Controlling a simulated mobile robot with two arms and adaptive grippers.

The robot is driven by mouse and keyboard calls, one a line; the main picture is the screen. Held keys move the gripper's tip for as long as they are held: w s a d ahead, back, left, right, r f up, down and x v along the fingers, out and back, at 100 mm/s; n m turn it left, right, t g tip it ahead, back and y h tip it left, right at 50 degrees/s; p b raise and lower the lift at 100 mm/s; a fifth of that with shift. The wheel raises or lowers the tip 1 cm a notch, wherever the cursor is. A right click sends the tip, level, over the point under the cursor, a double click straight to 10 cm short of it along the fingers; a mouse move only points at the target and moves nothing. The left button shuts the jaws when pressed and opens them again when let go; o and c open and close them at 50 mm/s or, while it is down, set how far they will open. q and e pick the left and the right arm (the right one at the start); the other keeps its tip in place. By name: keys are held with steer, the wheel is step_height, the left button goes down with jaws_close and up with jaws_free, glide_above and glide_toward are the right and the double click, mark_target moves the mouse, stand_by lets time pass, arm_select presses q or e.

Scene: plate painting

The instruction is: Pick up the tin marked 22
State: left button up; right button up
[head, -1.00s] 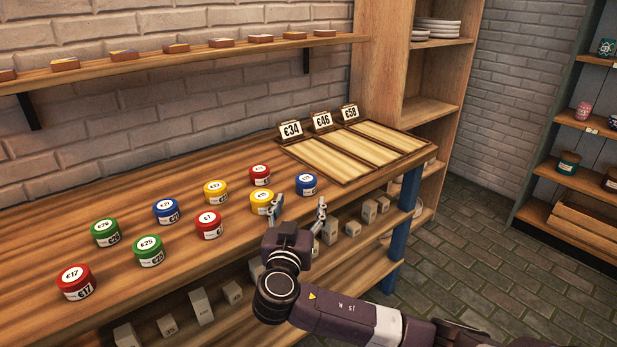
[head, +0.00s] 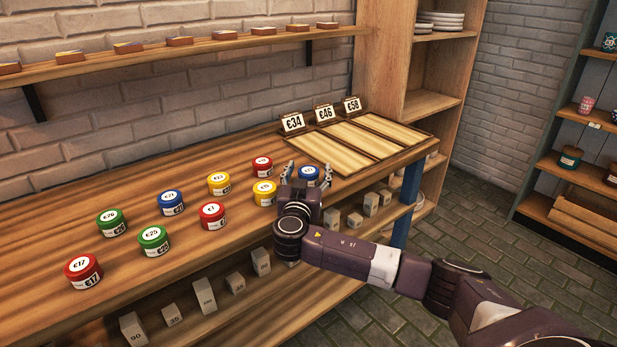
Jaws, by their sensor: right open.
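A yellow tin (head: 265,195) is just left of the gripper, and a red tin (head: 262,167) is behind that one. The other blue tin (head: 171,203) has a label starting with 2. My left gripper is out of view.
More tins stand to the left: red 17 (head: 84,272), green 25 (head: 154,241), green 26 (head: 112,223), a red one (head: 213,217) and a yellow one (head: 219,184). Empty wooden trays (head: 376,137) with price cards 34, 46 and 58 lie at the right. Grey blocks fill the lower shelf.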

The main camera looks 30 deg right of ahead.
steer(key=c, duration=1.4)
steer(key=shift+o, duration=0.2)
